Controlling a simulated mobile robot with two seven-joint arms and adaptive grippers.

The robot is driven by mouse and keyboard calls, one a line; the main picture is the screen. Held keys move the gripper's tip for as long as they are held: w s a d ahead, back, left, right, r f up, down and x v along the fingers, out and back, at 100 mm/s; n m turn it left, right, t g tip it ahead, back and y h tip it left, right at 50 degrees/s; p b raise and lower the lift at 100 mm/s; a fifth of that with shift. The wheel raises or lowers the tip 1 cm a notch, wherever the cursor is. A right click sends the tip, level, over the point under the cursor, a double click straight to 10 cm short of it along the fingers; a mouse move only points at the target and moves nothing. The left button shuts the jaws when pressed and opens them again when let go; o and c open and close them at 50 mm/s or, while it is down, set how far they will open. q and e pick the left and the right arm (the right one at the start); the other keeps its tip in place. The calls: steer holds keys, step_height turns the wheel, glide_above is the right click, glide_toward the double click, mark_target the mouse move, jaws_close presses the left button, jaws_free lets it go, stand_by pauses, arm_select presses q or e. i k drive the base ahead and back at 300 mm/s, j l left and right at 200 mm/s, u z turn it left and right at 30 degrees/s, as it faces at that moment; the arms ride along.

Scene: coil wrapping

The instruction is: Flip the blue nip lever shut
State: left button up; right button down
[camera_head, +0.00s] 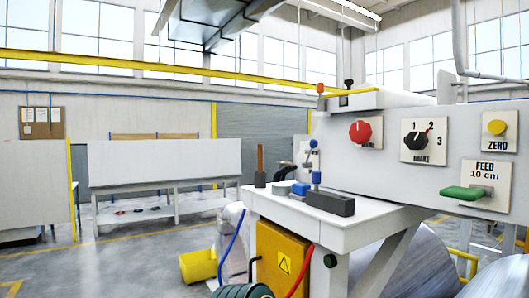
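Several blue parts show around the white work shelf (345,220) of the machine. A small blue knob (313,144) sits on a thin upright lever behind the shelf. A blue upright handle (316,179) stands by a dark grey block (330,203) on the shelf. A low blue piece (300,188) lies just left of it. I cannot tell for sure which is the nip lever; the parts are small. Neither of my grippers is in view.
The machine's panel has a red knob (361,131), a black dial (423,140), a yellow ZERO button (497,127) and a green FEED handle (466,193). A yellow box (283,262) hangs under the shelf. Open floor (130,258) lies to the left.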

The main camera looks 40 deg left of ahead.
mark_target(313, 143)
steer(key=u, duration=0.85)
steer(key=j+u, duration=0.1)
steer(key=i+j, duration=0.05)
